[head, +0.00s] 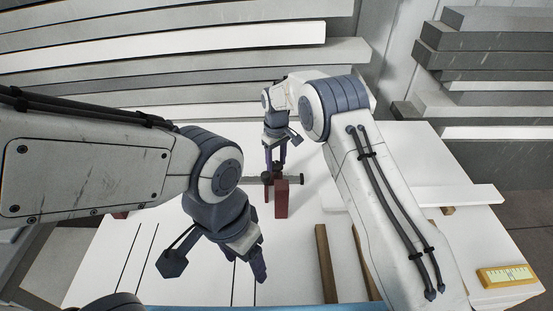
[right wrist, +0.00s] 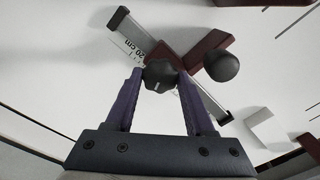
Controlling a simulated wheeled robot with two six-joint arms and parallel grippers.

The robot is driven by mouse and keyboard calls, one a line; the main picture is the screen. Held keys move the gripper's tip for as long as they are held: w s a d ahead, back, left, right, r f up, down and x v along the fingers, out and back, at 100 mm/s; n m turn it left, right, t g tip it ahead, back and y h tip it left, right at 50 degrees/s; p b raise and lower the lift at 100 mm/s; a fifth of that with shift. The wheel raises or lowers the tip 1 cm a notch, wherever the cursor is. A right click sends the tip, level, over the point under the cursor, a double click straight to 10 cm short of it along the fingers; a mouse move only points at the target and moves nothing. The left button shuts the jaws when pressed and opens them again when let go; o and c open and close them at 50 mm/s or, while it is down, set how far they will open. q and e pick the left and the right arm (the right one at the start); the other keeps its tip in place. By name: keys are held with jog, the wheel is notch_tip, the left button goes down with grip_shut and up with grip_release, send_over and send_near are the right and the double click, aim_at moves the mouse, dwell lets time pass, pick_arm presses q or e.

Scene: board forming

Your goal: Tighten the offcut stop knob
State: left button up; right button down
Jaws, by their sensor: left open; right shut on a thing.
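The offcut stop is a dark red block (head: 281,200) on a grey rail (head: 256,181). In the right wrist view the rail (right wrist: 128,32) carries a "20 cm" mark, and the red block (right wrist: 206,48) lies across it. My right gripper (head: 275,162) points down over the stop. In the right wrist view its purple fingers (right wrist: 160,84) are shut on a black lobed knob (right wrist: 159,74). A second, round black knob (right wrist: 221,65) stands beside it, free of the fingers. My left gripper (head: 258,262) is open and empty, low over the white table, apart from the stop.
Wooden strips (head: 326,262) lie on the white table (head: 180,255) in front of the stop. A yellow-framed gauge (head: 507,276) lies at the right corner. A white board (head: 468,195) lies at the right edge. Stacked boards (head: 170,50) fill the back.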

aim_at(276, 164)
jog(key=shift+m+p, duration=0.4)
jog(key=shift+m, duration=1.6)
jog(key=shift+w, duration=0.1)
jog(key=shift+c, duration=1.3)
grip_release()
jog(key=shift+r, duration=0.1)
notch_tip(276, 164, up, 10)
jog(key=shift+r+b, duration=0.15)
jog(key=shift+b, duration=0.3)
